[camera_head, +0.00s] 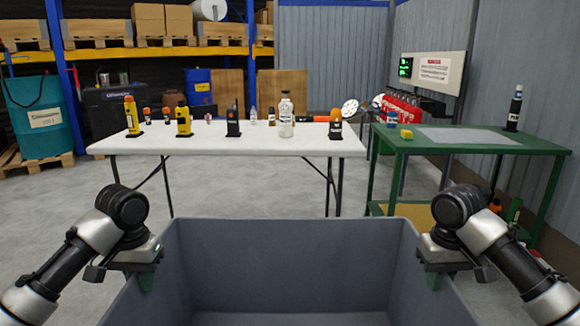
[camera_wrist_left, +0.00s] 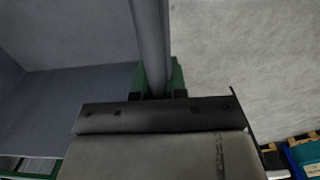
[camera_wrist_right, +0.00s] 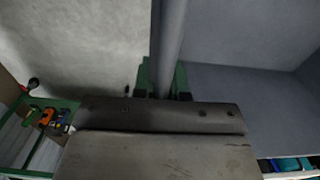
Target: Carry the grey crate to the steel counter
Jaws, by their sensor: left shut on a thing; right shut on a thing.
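The grey crate (camera_head: 290,255) is in front of me at the bottom of the head view, its near part cut off by the frame. Its visible inside looks empty. My left gripper (camera_head: 148,278) is shut on the crate's left wall. In the left wrist view the green fingers (camera_wrist_left: 157,82) sit on both sides of the rim, with the crate's inside (camera_wrist_left: 75,105) at left. My right gripper (camera_head: 434,276) is shut on the right wall. In the right wrist view its fingers (camera_wrist_right: 166,82) straddle the rim. I cannot make out a steel counter.
A white table (camera_head: 225,146) ahead carries several bottles and devices. A green workbench (camera_head: 480,140) with a grey mat stands to its right. A teal drum (camera_head: 40,118) and pallet shelving (camera_head: 160,45) are at left. Grey floor (camera_head: 215,190) is clear between crate and table.

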